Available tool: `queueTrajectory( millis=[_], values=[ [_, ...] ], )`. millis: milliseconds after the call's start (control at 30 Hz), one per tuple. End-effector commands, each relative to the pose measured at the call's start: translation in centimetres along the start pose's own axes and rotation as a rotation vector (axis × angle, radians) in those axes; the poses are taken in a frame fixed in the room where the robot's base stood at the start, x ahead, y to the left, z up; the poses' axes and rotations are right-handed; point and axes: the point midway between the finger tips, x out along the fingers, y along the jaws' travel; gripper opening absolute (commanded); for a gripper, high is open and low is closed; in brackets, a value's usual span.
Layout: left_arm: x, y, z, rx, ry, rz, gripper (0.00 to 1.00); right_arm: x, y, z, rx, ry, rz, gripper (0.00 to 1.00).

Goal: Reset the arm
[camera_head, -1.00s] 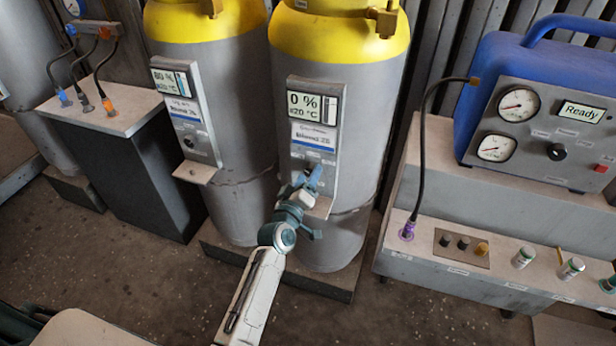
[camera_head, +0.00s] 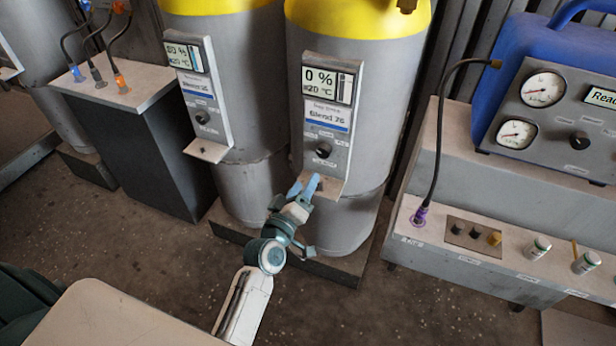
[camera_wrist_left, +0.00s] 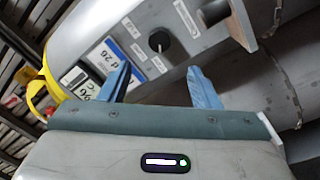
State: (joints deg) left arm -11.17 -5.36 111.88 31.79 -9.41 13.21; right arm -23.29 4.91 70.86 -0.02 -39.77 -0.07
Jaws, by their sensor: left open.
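My left gripper (camera_head: 304,187) is in front of the lower end of the panel on the right-hand grey and yellow cylinder (camera_head: 358,120). Its two blue fingers (camera_wrist_left: 160,84) stand apart in the left wrist view, with nothing between them. That panel (camera_head: 328,118) reads 0 % and 20 °C and has a black knob (camera_head: 323,150). In the left wrist view the knob (camera_wrist_left: 159,41) lies beyond the fingertips, apart from them. My right gripper is not in view.
A second cylinder (camera_head: 240,100) reading 80 % stands to the left, beside a dark cabinet (camera_head: 150,150) with several cables. At right are a blue gauge unit (camera_head: 500,75) and a bench (camera_head: 460,215) with a purple-ended hose and vials.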

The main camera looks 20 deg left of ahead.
Motion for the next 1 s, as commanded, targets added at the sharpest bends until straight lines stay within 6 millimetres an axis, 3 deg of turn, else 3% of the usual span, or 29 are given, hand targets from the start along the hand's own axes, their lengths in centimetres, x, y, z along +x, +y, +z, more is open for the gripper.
queueTrajectory(
  millis=[267, 367, 533, 667, 767, 1000],
  values=[
    [-0.1, -0.7, 0.7, 0.012, -0.017, -0.014, 0.57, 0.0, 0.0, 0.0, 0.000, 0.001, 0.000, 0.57],
    [-0.5, -3.4, 3.1, 0.056, -0.079, -0.066, 0.57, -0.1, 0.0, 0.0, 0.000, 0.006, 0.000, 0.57],
    [-3.5, -12.1, 10.3, 0.198, -0.288, -0.221, 0.57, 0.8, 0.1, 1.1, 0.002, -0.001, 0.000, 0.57],
    [-8.1, -19.4, 15.6, 0.315, -0.473, -0.340, 0.57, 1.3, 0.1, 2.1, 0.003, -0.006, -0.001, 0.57],
    [-12.7, -24.6, 19.1, 0.398, -0.620, -0.423, 0.57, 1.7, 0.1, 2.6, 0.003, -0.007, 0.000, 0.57],
    [-26.6, -35.3, 24.5, 0.580, -0.982, -0.595, 0.57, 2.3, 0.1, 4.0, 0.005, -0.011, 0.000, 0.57]
  ],
)
